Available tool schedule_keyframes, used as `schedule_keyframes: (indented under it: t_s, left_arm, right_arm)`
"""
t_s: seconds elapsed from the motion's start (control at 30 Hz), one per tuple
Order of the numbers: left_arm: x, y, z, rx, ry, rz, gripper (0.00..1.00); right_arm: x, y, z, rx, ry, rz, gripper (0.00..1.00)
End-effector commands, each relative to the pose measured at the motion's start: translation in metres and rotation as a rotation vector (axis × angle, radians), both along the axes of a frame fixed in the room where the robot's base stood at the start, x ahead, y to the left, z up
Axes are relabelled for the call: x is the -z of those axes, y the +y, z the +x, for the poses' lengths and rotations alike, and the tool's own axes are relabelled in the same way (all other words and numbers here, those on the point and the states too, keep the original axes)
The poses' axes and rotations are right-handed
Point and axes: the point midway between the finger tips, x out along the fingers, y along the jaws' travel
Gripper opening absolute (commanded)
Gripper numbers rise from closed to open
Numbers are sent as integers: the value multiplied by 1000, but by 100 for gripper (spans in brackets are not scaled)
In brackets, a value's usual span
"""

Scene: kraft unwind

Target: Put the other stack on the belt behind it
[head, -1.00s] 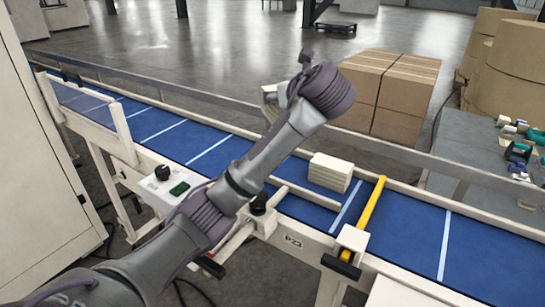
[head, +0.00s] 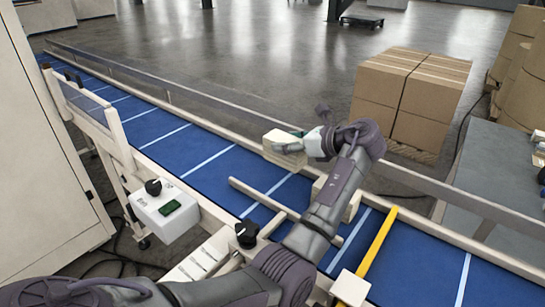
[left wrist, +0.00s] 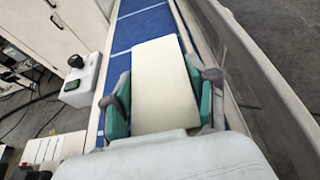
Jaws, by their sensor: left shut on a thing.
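My left gripper (head: 302,141) is shut on a cream stack (head: 281,150). The held stack shows in front of the belt's far edge in the head view; its exact height above the blue belt (head: 212,167) is hard to tell. In the left wrist view the stack (left wrist: 165,82) lies between the two teal-padded fingers (left wrist: 162,112), with belt visible around it. A second cream stack (head: 319,186) sits on the belt, mostly hidden behind my left arm. My right gripper is not in view.
A yellow bar (head: 377,245) crosses the belt at right, and a pale guide bar (head: 262,197) lies over it. A control box (head: 166,209) with a black knob stands at the near side. Cardboard boxes (head: 409,95) stand beyond the far rail.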

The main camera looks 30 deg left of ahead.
Motion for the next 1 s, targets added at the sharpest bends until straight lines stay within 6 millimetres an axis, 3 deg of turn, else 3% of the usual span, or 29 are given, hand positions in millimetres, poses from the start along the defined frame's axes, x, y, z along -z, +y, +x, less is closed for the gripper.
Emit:
schedule_keyframes:
  t_s: [0.1, 0.3, 0.63, 1.0]
  left_arm:
    - [12, 24, -6, -2, 1, 0, 12]
    - [25, 42, -9, 2, -1, 0, 12]
    - [64, 43, -9, 1, 1, -1, 12]
    - [68, 43, -9, 2, 0, -1, 12]
  right_arm:
    - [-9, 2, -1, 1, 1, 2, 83]
    - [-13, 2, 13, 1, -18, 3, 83]
    - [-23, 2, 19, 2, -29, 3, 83]
    - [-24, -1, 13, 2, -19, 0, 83]
